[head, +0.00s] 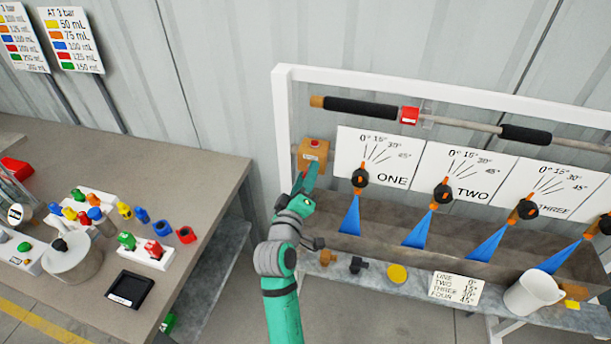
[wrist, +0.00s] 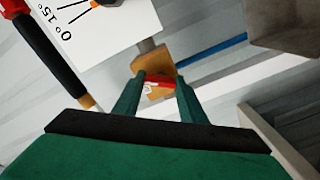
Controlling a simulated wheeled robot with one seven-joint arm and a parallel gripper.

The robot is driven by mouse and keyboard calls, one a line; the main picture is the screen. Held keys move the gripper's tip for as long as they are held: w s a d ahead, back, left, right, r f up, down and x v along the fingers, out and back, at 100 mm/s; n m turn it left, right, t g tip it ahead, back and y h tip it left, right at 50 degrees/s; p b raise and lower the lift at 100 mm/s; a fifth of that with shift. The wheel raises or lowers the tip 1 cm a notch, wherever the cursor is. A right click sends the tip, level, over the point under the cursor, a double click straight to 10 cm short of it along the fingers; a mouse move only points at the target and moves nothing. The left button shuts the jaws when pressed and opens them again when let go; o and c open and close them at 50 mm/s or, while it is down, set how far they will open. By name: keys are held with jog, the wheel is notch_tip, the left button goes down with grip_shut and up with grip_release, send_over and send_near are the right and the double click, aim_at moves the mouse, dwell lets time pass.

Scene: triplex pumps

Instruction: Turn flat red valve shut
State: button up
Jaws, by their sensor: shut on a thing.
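A small orange box (head: 312,152) with a red part on its top is fixed at the left end of the white frame. In the wrist view the orange box (wrist: 153,62) sits just beyond my fingertips. A flat red piece with a white mark (wrist: 158,82) lies between the fingers at its face. My gripper (wrist: 160,84) is shut on this red piece; its fingers cover the sides. In the head view my gripper (head: 308,178) reaches up to the box from below, and the grasp is hidden. The angle of the red piece is hard to tell.
A pipe with black sleeves (head: 365,107) and a red block (head: 410,114) runs above the signs. Several orange-handled nozzles with blue sprays stand over a grey trough (head: 385,238) to the right. A cluttered table (head: 200,165) stands to the left. A white jug (head: 533,292) is at lower right.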

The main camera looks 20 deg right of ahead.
jog(key=shift+n, duration=3.3)
jog(key=o, duration=1.1)
jog(key=shift+c, duration=0.2)
jog(key=shift+s+a, duration=0.1)
jog(key=v, duration=1)
jog(key=shift+s+a, duration=0.2)
jog(key=shift+a, duration=0.05)
